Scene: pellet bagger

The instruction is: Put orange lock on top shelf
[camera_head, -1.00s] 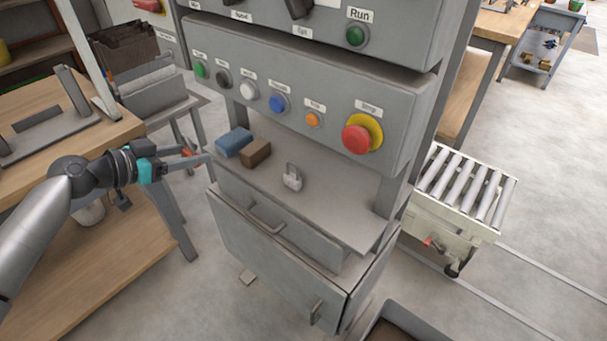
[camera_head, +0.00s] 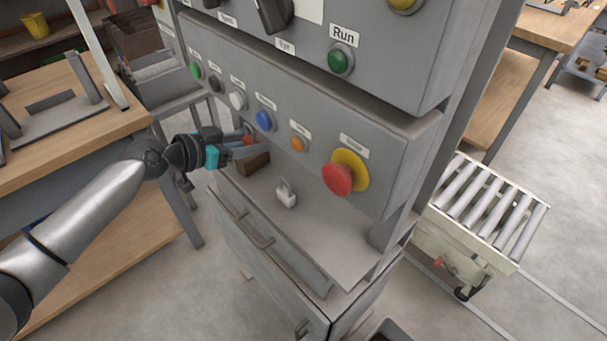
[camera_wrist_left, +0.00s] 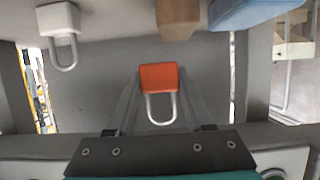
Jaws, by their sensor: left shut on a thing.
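My left gripper (camera_head: 262,148) is shut on the orange lock (camera_wrist_left: 158,77). In the left wrist view the lock's orange body sits between the fingertips, its grey shackle pointing back towards the gripper. In the head view only a bit of orange (camera_head: 248,139) shows at the fingers. The gripper reaches in from the left, under the button panel, over the grey shelf (camera_head: 325,235) of the machine. A white lock (camera_head: 286,193) stands on this shelf, right of the gripper; it also shows in the left wrist view (camera_wrist_left: 58,20). My right gripper is not in view.
A brown block (camera_head: 254,163) lies on the shelf beside the gripper, partly hidden by it. A blue block (camera_wrist_left: 250,12) lies beside it. The button panel with a red stop button (camera_head: 338,179) overhangs the shelf. The shelf's right part is clear.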

